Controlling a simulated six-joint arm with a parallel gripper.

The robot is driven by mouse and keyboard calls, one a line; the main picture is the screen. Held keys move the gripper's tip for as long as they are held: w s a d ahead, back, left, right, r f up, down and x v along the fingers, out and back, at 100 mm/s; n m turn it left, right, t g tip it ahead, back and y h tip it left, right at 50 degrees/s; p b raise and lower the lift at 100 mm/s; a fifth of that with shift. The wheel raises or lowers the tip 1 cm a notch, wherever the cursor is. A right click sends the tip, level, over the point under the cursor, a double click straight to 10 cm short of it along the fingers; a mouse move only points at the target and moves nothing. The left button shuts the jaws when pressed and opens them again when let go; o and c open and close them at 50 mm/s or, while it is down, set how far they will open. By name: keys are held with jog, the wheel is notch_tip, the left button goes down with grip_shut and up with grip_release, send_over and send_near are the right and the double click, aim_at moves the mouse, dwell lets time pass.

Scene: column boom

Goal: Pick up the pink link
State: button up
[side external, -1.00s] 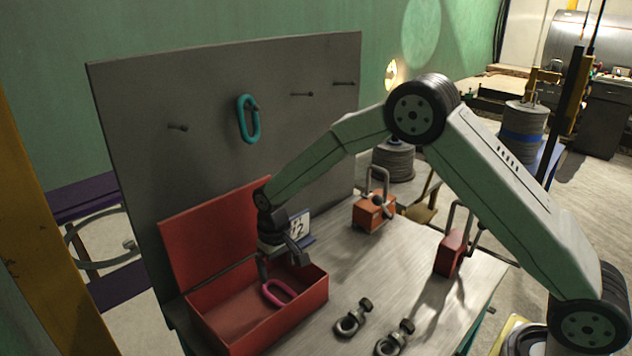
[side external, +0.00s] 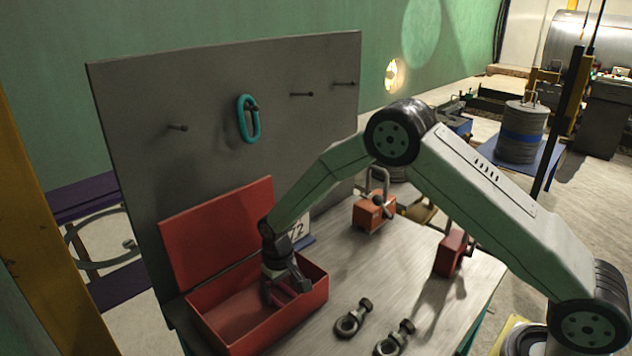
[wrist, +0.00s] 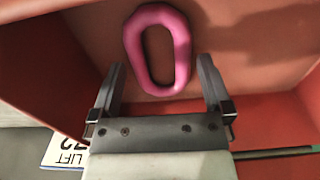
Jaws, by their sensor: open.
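The pink link (wrist: 181,48), an oval ring, lies inside the open red box. In the wrist view it sits ahead of my gripper (wrist: 160,68), with its near end in line with the gap between the fingers. My gripper is open, one finger to each side of the link, and nothing is clamped. In the side view my gripper (side external: 284,292) points down inside the box and covers most of the link. I cannot tell whether the fingers touch it or how high they are above it.
The red box (side external: 232,339) has low walls and a raised lid (side external: 215,228) behind. A teal link (side external: 242,120) hangs on the grey board (side external: 310,130). Shackles (side external: 350,322), an orange padlock-like block (side external: 372,214) and a red one (side external: 450,254) stand on the table to the right.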

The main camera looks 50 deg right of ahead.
jog(key=shift+f, duration=0.5)
jog(key=shift+c, duration=0.2)
jog(key=c, duration=1.1)
jog(key=shift+r, duration=0.15)
jog(key=shift+r, duration=4.9)
